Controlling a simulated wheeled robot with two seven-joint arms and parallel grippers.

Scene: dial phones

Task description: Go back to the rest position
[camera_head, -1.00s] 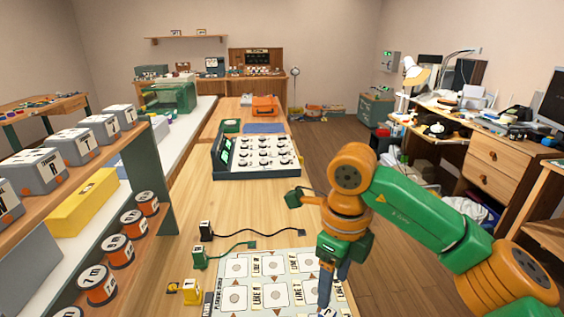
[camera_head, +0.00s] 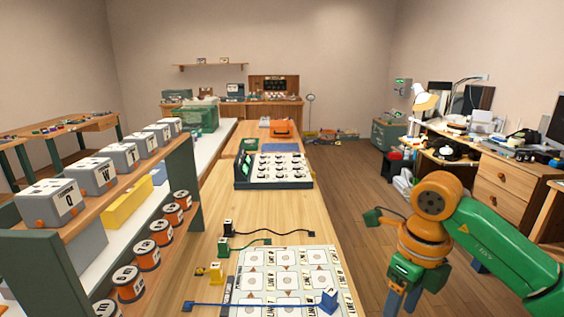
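My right gripper (camera_head: 402,301) hangs at the lower right, beyond the right edge of the wooden table (camera_head: 222,195). Its two fingers point down with a gap between them, and nothing shows in it. A blue plug (camera_head: 329,299) stands on the lower right part of the white line board (camera_head: 270,284). Its blue cord (camera_head: 240,305) runs left across the board. My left gripper is not in view.
A panel of dials (camera_head: 275,171) stands farther along the table. Black (camera_head: 228,228), green (camera_head: 224,246) and yellow (camera_head: 216,271) plugs stand left of the board. A shelf (camera_head: 120,188) with lettered boxes and orange spools lines the left. The floor (camera_head: 345,195) right of the table is open.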

